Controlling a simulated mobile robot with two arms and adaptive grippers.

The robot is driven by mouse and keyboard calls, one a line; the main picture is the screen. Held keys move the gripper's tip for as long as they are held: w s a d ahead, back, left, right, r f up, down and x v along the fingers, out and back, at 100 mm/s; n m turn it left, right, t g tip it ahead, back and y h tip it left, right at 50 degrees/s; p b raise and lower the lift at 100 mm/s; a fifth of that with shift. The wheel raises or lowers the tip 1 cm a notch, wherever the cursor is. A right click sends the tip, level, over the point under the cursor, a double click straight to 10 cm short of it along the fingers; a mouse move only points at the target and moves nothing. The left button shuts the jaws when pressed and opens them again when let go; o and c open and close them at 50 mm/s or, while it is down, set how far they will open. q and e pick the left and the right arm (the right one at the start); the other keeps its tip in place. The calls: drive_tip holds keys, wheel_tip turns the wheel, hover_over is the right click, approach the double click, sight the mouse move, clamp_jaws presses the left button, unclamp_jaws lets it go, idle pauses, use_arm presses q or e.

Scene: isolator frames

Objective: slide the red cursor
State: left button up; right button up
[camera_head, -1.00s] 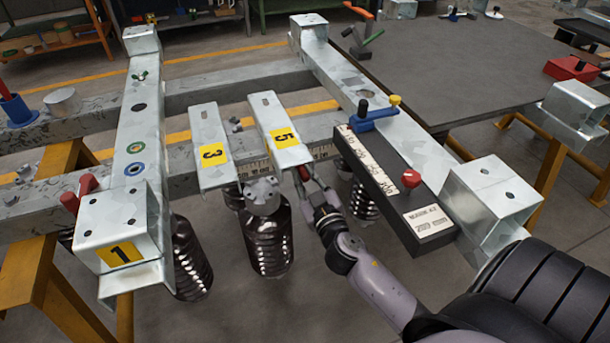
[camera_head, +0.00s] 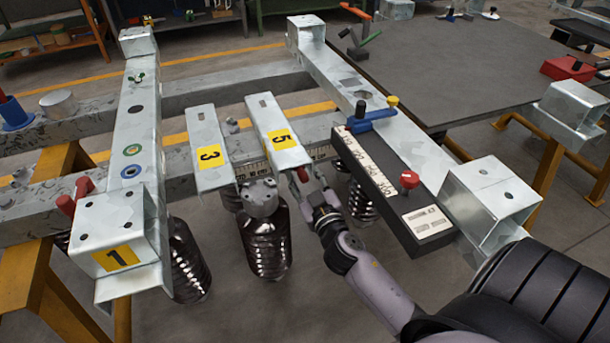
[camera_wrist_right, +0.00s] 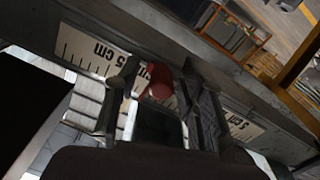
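The red cursor (camera_head: 302,174) shows as a small red piece by the ruler on the front beam, just below the end of the plate marked 5. It also shows in the right wrist view (camera_wrist_right: 157,82), in front of the printed ruler (camera_wrist_right: 95,47). My right gripper (camera_head: 312,188) reaches up to it from below. In the wrist view its two dark fingers (camera_wrist_right: 160,90) stand apart, one on each side of the cursor. Gaps seem to show beside it, and I see no clear grip. The fingers hide part of the ruler. My left gripper is not in view.
Plates marked 3 (camera_head: 210,165) and 5 (camera_head: 280,135) lie across the beam, with dark ribbed parts (camera_head: 265,240) hanging below. A black measuring block with a red knob (camera_head: 409,180) is close to the right of my arm. A grey table (camera_head: 450,65) stands behind.

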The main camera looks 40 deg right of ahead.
drive_tip(key=v, duration=1.2)
